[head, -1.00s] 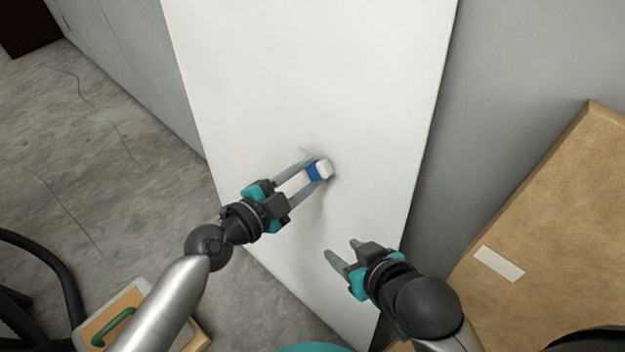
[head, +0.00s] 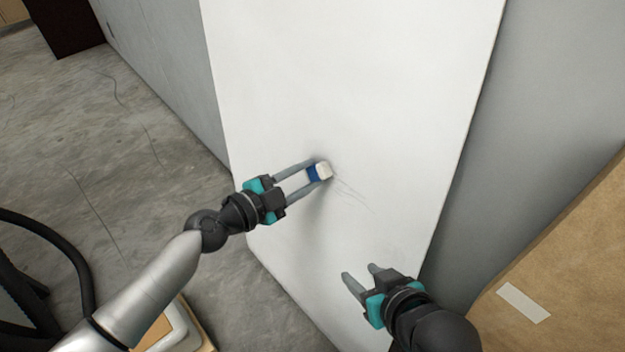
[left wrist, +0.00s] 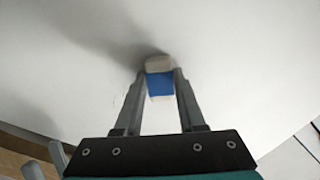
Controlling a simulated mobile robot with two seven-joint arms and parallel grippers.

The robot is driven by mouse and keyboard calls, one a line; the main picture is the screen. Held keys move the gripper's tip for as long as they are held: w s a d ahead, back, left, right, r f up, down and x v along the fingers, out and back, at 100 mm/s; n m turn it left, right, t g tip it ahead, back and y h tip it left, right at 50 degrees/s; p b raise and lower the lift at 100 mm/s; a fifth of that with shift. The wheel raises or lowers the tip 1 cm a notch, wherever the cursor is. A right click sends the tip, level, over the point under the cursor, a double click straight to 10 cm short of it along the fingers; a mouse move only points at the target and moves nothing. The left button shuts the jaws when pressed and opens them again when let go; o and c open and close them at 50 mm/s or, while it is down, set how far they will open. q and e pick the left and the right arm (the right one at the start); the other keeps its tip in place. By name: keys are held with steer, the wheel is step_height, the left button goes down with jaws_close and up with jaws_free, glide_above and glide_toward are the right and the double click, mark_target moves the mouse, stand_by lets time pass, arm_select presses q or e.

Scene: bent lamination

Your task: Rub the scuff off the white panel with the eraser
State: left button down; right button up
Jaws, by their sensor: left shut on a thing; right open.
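The white panel (head: 370,80) stands tall in the middle of the head view. Thin grey scuff lines (head: 350,190) show on it, just right of and below the eraser. My left gripper (head: 318,171) is shut on the eraser (head: 324,170), which is white with a blue sleeve. The eraser's white end is at the panel's face; I cannot tell for sure whether it touches. In the left wrist view the eraser (left wrist: 159,80) sits between the fingertips, with its shadow on the panel. My right gripper (head: 359,277) is open and empty in front of the panel's lower right part.
A brown board (head: 570,250) with a pale label (head: 523,302) leans at the right. A grey wall (head: 540,110) is behind the panel. Black hose (head: 60,265) lies at the lower left, on grey floor (head: 80,150). The panel's upper area is clear.

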mark_target(347, 190)
arm_select(q)
steer(key=shift+s+d+p, duration=0.2)
steer(key=shift+s+d, duration=0.35)
steer(key=shift+s, duration=0.2)
steer(key=shift+s+d+p, duration=0.2)
steer(key=shift+s+d, duration=0.3)
steer(key=shift+s, duration=0.2)
steer(key=shift+s+d+p, duration=0.5)
steer(key=shift+s+d, duration=0.7)
steer(key=shift+s, duration=0.15)
